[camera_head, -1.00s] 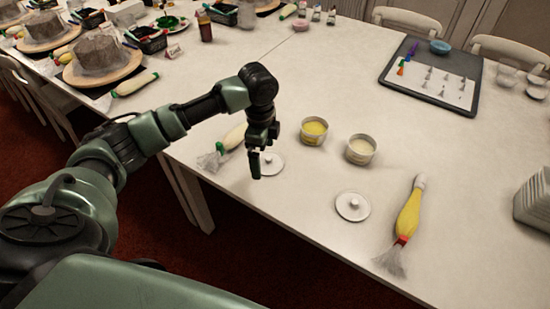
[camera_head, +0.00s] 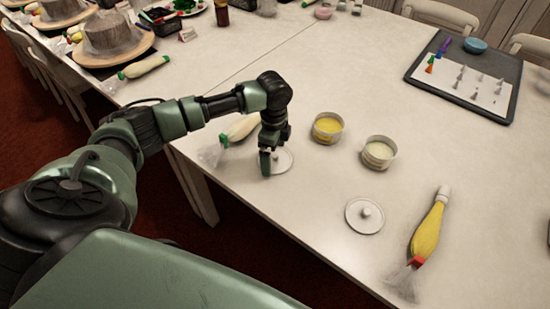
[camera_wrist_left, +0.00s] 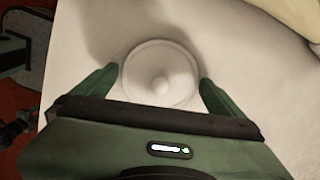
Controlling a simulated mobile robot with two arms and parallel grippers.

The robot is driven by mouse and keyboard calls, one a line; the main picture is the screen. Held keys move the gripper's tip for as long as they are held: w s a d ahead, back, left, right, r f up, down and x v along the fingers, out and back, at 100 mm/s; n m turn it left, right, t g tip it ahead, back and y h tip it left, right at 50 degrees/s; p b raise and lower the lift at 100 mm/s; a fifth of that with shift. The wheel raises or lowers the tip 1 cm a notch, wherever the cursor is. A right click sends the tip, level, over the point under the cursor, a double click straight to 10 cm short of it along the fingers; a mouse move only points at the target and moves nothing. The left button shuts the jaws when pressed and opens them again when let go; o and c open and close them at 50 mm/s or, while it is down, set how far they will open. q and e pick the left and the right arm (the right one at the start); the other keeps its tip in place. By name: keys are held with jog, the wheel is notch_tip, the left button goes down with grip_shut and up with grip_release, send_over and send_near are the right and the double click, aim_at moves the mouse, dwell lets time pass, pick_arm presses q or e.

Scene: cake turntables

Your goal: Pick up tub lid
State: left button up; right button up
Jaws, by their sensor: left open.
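A round white tub lid (camera_head: 281,160) with a small knob lies flat on the table, partly hidden by my left gripper (camera_head: 268,160). In the left wrist view the lid (camera_wrist_left: 160,74) lies between the two fingers of the left gripper (camera_wrist_left: 158,90), with its knob near the middle. The gripper is open, and I cannot tell whether the fingers touch the lid. A second white lid (camera_head: 365,215) lies to the right. A tub with yellow content (camera_head: 327,128) and a tub with pale content (camera_head: 378,153) stand open behind the lids. My right gripper is not in view.
A piping bag with a green collar (camera_head: 240,128) lies just behind my left gripper. A yellow piping bag (camera_head: 428,230) lies at the right. A dark tray (camera_head: 420,72) with nozzles stands at the back right. The table's front edge (camera_head: 290,236) is close.

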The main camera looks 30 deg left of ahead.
pick_arm(q)
jog(key=shift+f, duration=0.2)
jog(key=c, duration=1)
jog(key=shift+o, duration=0.2)
